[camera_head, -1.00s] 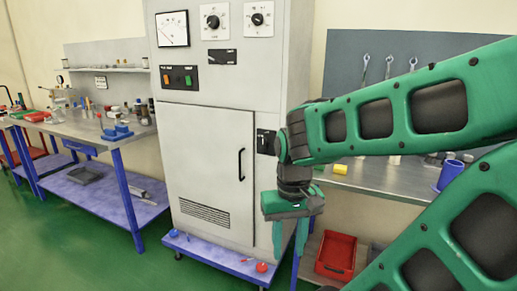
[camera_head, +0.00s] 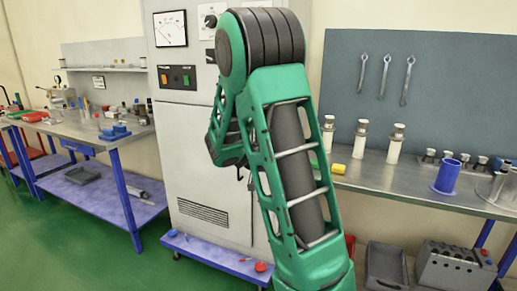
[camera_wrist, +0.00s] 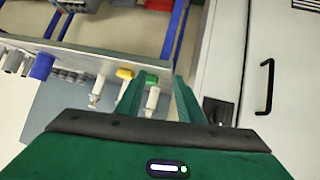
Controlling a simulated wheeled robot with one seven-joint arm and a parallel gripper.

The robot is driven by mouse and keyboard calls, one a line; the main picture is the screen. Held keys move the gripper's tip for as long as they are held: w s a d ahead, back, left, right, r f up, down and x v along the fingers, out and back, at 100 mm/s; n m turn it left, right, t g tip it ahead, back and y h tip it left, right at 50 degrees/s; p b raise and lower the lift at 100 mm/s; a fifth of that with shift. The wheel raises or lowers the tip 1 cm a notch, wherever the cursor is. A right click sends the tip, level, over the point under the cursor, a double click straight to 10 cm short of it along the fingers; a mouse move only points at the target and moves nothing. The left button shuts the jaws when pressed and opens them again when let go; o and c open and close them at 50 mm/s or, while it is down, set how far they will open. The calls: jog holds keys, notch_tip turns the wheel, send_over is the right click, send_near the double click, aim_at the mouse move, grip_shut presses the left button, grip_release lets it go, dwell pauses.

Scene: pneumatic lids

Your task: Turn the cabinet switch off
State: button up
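The cabinet (camera_head: 195,135) is tall and pale grey, with a gauge, dials and a panel of orange and green buttons (camera_head: 177,78) on its upper front. In the wrist view, a black switch (camera_wrist: 217,111) sits on the cabinet beside its door with a black handle (camera_wrist: 267,87). My gripper (camera_wrist: 159,78) is open and empty, its green fingers apart. The switch is just to the right of the right finger, not between the fingers. My arm hides the switch and my gripper in the head view. The switch's position cannot be told.
Wrenches hang on the grey board above. Another blue-legged table (camera_head: 90,135) stands left.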

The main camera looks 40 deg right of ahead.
jog(key=w+r+n+t+h, duration=0.15)
jog(key=w+t+h, duration=0.45)
jog(key=w, duration=1.2)
jog(key=x, duration=1.1)
jog(key=shift+s+d, duration=0.2)
jog(key=shift+d, duration=0.05)
jog(key=shift+f, duration=0.1)
grip_shut()
